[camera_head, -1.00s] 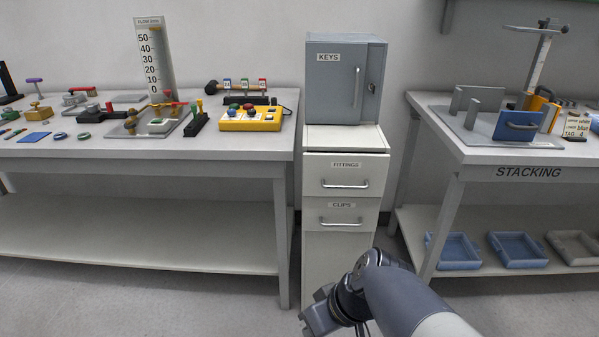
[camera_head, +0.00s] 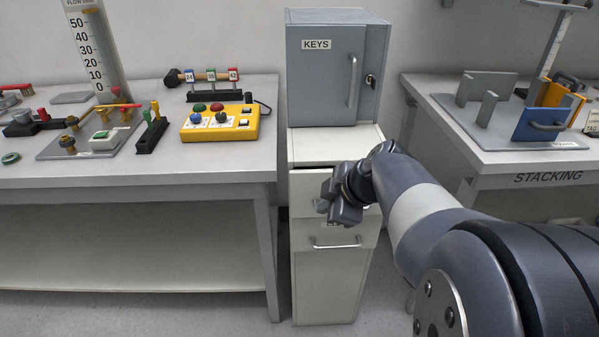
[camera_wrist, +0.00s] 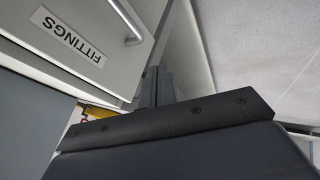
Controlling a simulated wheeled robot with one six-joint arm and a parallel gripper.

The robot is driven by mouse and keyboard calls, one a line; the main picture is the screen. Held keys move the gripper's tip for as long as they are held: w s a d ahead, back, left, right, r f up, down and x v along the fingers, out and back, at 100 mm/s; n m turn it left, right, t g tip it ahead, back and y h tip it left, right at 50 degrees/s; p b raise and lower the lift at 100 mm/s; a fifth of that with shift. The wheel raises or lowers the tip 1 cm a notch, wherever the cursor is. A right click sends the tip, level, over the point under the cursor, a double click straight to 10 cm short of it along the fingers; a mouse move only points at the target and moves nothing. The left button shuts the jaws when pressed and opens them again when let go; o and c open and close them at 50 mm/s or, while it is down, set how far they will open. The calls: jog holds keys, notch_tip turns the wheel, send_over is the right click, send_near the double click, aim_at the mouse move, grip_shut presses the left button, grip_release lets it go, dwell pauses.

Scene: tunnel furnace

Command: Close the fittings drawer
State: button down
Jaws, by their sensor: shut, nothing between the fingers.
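The fittings drawer (camera_head: 302,190) is the upper drawer of the white cabinet. A dark gap shows along its top edge, and its front stands a little forward of the cabinet. In the wrist view the drawer front (camera_wrist: 118,68) fills the upper left, with its FITTINGS label and metal handle (camera_wrist: 127,20). My gripper (camera_head: 335,207) is in front of the drawer and hides much of its face and handle in the head view. The fingers (camera_wrist: 157,86) are shut and empty, beside the drawer front. I cannot tell whether they touch it.
The clips drawer (camera_head: 335,258) is below, with its label partly hidden. A grey KEYS cabinet (camera_head: 320,85) stands on top. A workbench (camera_head: 150,180) with a yellow button box (camera_head: 220,122) is on the left. The stacking table (camera_head: 490,150) is close on the right.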

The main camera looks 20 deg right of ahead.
aim_at(301, 207)
jog(key=w+f, duration=0.3)
jog(key=w, duration=0.1)
jog(key=w+a+f, duration=0.1)
jog(key=w+f, duration=0.1)
jog(key=shift+w+f+b, duration=0.15)
jog(key=shift+f+b, duration=0.15)
jog(key=shift+b, duration=0.05)
jog(key=shift+w+d, duration=0.2)
jog(key=shift+w, duration=0.45)
